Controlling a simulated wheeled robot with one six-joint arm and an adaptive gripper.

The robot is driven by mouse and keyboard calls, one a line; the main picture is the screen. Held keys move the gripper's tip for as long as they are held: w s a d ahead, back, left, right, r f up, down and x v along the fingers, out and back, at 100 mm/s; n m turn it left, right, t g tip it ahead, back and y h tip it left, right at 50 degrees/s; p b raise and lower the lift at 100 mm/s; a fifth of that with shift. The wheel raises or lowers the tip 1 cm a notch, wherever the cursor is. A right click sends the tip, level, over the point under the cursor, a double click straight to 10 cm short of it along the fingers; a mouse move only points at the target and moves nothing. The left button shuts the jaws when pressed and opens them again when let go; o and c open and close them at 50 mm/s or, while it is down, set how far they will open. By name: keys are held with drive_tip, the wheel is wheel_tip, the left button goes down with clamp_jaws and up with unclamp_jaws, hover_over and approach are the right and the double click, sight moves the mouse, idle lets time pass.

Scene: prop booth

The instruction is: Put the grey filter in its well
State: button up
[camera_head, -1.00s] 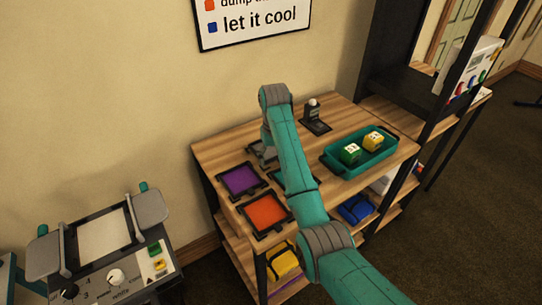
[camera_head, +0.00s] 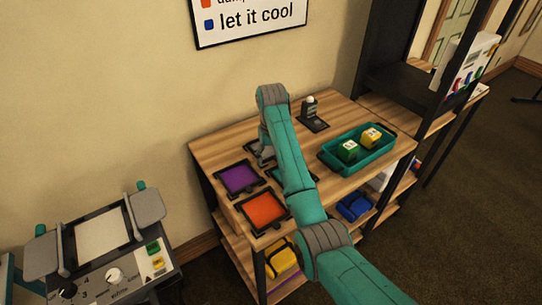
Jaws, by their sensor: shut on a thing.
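My gripper (camera_head: 265,153) points down at the back left of the wooden bench top, partly hidden behind my own arm. It is shut on the grey filter, which I can hardly make out at this size. A black-framed well (camera_head: 252,147) lies right at the gripper, behind the purple filter (camera_head: 240,178). I cannot tell whether the grey filter touches this well. The purple filter and an orange filter (camera_head: 264,210) lie in black frames. A teal-coloured square (camera_head: 274,173) shows partly behind my arm.
A teal tray (camera_head: 334,168) with a green block (camera_head: 348,150) and a yellow block (camera_head: 371,138) stands at the right of the bench (camera_head: 215,146). A black stand with a pale knob (camera_head: 310,107) is at the back. A control console (camera_head: 112,250) stands left.

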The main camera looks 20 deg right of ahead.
drive_tip(key=shift+f, duration=0.1)
drive_tip(key=o, duration=1.7)
